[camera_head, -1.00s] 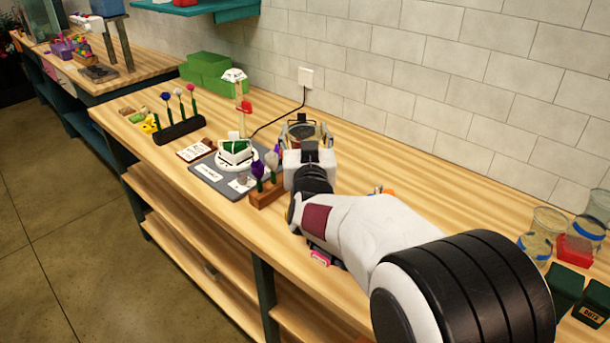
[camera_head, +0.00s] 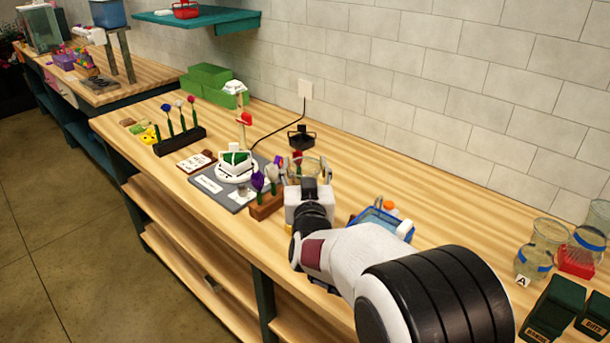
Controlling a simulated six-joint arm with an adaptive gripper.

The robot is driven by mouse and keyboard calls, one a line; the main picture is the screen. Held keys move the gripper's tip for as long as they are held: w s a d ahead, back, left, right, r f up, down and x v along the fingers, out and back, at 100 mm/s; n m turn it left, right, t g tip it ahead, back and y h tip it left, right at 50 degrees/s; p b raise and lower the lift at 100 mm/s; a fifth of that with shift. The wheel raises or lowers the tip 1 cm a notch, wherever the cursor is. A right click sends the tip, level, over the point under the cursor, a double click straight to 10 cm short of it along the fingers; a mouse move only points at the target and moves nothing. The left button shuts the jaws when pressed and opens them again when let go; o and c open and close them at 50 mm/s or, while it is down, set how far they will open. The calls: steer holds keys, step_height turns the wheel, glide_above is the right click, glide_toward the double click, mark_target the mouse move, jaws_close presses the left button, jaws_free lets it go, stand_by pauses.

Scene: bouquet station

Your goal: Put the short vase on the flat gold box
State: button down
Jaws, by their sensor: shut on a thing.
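My gripper (camera_head: 307,172) is over the middle of the workbench, seen from behind, with its fingers on both sides of a clear glass vessel (camera_head: 304,163). It is shut on this vessel, which looks like the short vase; only its rim and upper part show. My wrist hides the rest, so I cannot tell its height above the bench. I cannot make out the flat gold box for certain; a small yellow patch (camera_head: 289,229) shows just left of my wrist.
A wooden block with purple and pale flowers (camera_head: 266,206) stands close left of my gripper. A black holder (camera_head: 301,138) stands behind it. A blue basket (camera_head: 383,222) lies beside my arm. Glass vases (camera_head: 540,248) and dark green boxes (camera_head: 553,306) stand at right.

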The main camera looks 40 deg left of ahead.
steer(key=shift+f, duration=1.2)
steer(key=c, duration=0.9)
jaws_free()
steer(key=shift+f, duration=0.1)
steer(key=shift+v, duration=5.95)
steer(key=shift+r, duration=0.2)
steer(key=shift+d, duration=0.1)
